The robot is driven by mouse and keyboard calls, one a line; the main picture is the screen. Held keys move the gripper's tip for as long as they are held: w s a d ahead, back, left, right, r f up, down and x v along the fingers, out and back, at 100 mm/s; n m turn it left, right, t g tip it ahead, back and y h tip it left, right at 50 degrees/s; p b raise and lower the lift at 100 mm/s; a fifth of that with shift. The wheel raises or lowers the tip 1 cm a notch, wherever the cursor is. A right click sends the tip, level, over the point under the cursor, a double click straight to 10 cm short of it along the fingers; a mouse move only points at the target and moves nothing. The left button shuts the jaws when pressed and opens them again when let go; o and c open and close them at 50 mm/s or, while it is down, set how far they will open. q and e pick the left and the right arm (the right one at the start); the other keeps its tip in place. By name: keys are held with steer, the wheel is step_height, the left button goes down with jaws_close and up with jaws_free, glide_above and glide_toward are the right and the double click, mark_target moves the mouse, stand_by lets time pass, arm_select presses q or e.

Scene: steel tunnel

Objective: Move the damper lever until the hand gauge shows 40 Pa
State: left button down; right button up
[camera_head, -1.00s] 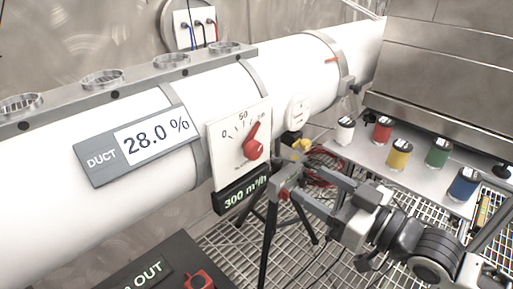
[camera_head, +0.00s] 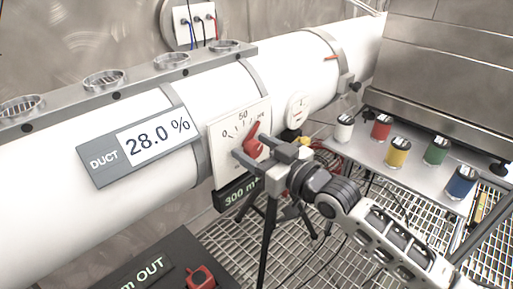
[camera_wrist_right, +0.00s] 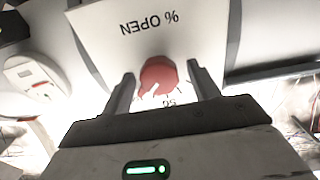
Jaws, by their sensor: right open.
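The damper lever, a red knob with a pointer (camera_head: 254,143), sits on a white dial plate (camera_head: 226,125) marked 0 to 100 on the duct. The wrist view labels this plate "% OPEN" (camera_wrist_right: 150,23), and the red knob (camera_wrist_right: 158,76) lies between my fingers there. My right gripper (camera_head: 250,149) is open, with its fingers on either side of the knob; contact cannot be told. A small round white gauge (camera_head: 298,109) is to the right of the plate; its reading is too small to read. My left gripper is not in view.
A duct display (camera_head: 155,137) reads 28.0 %. A dark flow display (camera_head: 232,194) below the plate is partly covered by my arm. A tripod (camera_head: 268,225) stands below. Several coloured jars (camera_head: 397,152) stand on a shelf at right.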

steer(key=c, duration=1)
steer(key=shift+o, duration=0.2)
steer(key=shift+n, duration=1.3)
steer(key=o, duration=1)
steer(key=shift+c, duration=0.2)
steer(key=shift+s, duration=0.1)
steer(key=b+v, duration=0.1)
steer(key=v, duration=1.5)
